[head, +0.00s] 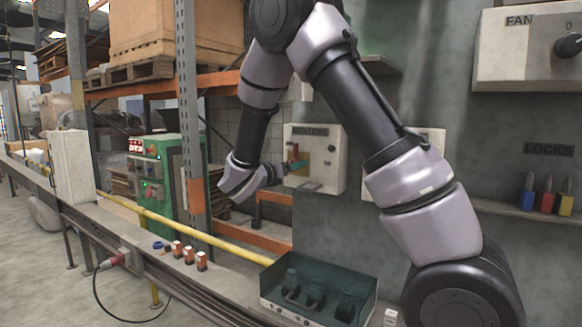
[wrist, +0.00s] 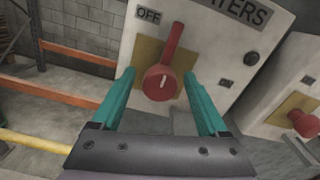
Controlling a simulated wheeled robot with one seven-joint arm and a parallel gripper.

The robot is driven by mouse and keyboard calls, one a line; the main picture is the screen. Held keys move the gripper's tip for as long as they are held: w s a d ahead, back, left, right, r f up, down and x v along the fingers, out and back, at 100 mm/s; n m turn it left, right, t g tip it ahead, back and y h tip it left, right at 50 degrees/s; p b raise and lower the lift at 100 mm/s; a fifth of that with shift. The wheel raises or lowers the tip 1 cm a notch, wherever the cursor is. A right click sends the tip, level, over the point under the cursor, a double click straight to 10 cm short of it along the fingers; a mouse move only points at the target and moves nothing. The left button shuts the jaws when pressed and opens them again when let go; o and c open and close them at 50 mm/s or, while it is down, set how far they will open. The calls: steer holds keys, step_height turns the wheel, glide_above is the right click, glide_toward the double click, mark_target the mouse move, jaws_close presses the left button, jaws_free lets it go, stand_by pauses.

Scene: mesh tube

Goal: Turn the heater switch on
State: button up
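The heater switch box is a pale panel marked "HEATERS" (head: 328,178), on the wall left of my forearm in the head view. In the wrist view its red switch (wrist: 162,83) sits on a yellow plate. The lever points upward, leaning slightly right; "OFF" is at its upper left and "ON" at its lower right. My gripper (wrist: 163,80) has two teal fingers, spread apart, one on each side of the switch's round lower part. A gap shows on both sides, so no grip is visible. In the head view my gripper (head: 296,167) is in front of the panel and partly covers the switch.
A second box with a red knob (wrist: 303,122) stands close on the right in the wrist view. A fan box (head: 530,50) and coloured locks (head: 546,196) are farther right. Below are a green open tray (head: 345,270) and a yellow rail (head: 200,232).

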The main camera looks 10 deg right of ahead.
jaws_close()
steer(key=shift+m, duration=0.4)
steer(key=m, duration=0.3)
steer(key=shift+m, duration=0.4)
steer(key=m, duration=0.4)
steer(key=shift+s+m, duration=0.1)
steer(key=shift+m, duration=0.2)
steer(key=m, duration=0.4)
steer(key=shift+f, duration=0.1)
steer(key=m, duration=0.4)
steer(key=shift+m, duration=0.3)
